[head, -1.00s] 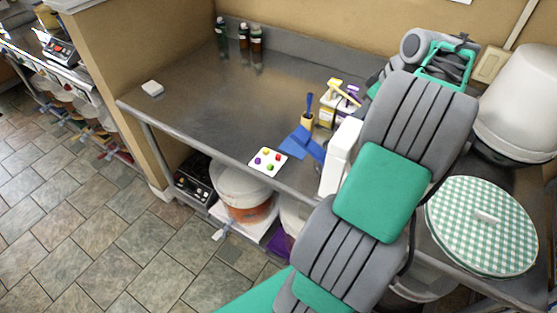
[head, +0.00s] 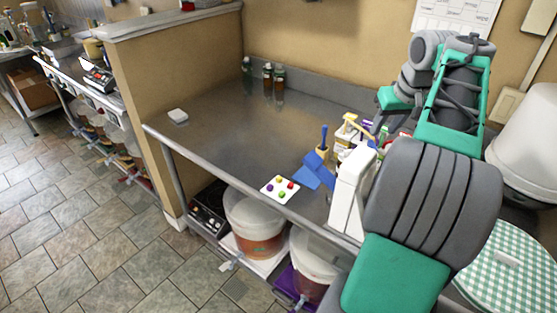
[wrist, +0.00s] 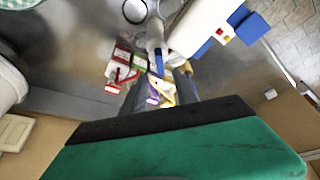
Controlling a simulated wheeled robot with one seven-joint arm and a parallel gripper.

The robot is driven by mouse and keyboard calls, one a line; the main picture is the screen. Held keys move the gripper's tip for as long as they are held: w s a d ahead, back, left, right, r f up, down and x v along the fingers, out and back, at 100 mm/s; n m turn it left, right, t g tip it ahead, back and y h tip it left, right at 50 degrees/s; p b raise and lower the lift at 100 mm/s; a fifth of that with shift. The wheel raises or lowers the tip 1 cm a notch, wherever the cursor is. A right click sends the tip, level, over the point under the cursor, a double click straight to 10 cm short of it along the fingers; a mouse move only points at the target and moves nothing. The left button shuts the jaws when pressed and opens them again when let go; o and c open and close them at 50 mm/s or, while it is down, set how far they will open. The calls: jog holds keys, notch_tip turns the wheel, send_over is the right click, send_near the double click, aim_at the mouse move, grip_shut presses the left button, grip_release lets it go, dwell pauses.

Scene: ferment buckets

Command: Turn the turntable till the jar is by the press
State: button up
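A cluster of small items (head: 350,132), with yellow, purple and red parts, stands on the steel counter near the wall. A pot with a blue-handled tool (head: 322,150) is beside it. A tall white block-like thing (head: 350,195) stands at the counter's front edge, and its white body shows in the wrist view (wrist: 197,25). I cannot tell which of these is the turntable, jar or press. My gripper (wrist: 160,88) is above the cluster, its dark fingers apart, with yellow and purple items beyond the gap. In the head view my arm hides part of the cluster.
A blue thing (head: 312,178) and a card with coloured dots (head: 280,189) lie near the front edge. The counter's left half is mostly clear. A checkered round cover (head: 508,265) is at right.

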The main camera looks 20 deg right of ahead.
jog(key=w+a+n+y+p, duration=0.15)
jog(key=w+a, duration=0.25)
jog(key=a, duration=1.2)
jog(key=s+a+f+p, duration=0.1)
jog(key=a, duration=0.6)
jog(key=s+a+p, duration=0.1)
jog(key=s+a, duration=0.1)
jog(key=a, duration=0.4)
jog(key=shift+s+a+f, duration=0.25)
jog(key=shift+a+f, duration=0.1)
jog(key=shift+a, duration=0.05)
jog(key=shift+n, duration=0.25)
